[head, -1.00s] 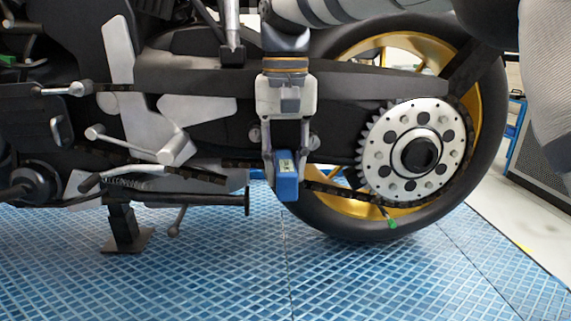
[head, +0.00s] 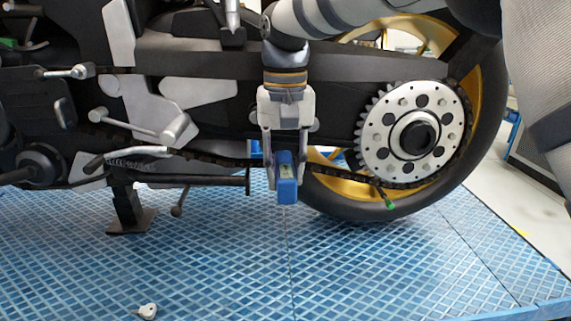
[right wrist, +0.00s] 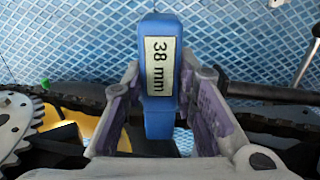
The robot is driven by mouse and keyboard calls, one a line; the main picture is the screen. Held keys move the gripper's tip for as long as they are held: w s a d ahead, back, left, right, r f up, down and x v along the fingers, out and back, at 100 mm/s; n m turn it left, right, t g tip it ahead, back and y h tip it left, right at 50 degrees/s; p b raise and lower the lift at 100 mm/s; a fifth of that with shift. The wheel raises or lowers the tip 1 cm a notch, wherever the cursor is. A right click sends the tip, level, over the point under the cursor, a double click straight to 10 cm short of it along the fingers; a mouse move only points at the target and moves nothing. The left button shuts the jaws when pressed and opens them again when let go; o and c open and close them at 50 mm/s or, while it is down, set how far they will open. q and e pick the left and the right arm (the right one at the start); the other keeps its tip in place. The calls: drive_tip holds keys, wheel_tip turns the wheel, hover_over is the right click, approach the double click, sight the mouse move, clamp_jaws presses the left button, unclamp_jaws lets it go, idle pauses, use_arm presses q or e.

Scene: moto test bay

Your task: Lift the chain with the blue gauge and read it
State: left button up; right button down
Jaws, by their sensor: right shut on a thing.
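My right gripper (head: 285,178) is shut on the blue gauge (head: 287,190), just below the swingarm. In the right wrist view the gauge (right wrist: 160,110) stands between the purple-grey finger pads, its label reading "38 mm". The dark chain (head: 215,159) runs along the bike's lower side, past the gripper and towards the rear sprocket (head: 380,150). The chain also shows in the right wrist view (right wrist: 260,122), to both sides of the gauge. Gauge and fingers hide the chain's middle, so I cannot tell whether they touch. My left gripper is not in view.
A green-tipped piece (head: 390,204) hangs under the chain near the rear wheel (head: 480,130). The stand (head: 128,210) rests on the blue checkered floor. A small white item (head: 147,311) lies on clear floor at the front.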

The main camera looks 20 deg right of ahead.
drive_tip(key=shift+s+a+r, duration=0.1)
drive_tip(key=shift+s+a, duration=0.2)
drive_tip(key=shift+s, duration=0.6)
drive_tip(key=s+a, duration=0.1)
drive_tip(key=s, duration=0.5)
drive_tip(key=shift+a, duration=0.35)
drive_tip(key=s+d+f+n, duration=0.1)
drive_tip(key=s+f, duration=0.1)
drive_tip(key=f, duration=0.3)
drive_tip(key=s+d+f+n, duration=0.1)
drive_tip(key=s+f, duration=0.2)
drive_tip(key=f, duration=0.2)
drive_tip(key=s+d+f+n, duration=0.1)
drive_tip(key=s+f, duration=0.1)
drive_tip(key=f, duration=0.4)
drive_tip(key=shift+s, duration=0.4)
drive_tip(key=shift+w, duration=0.1)
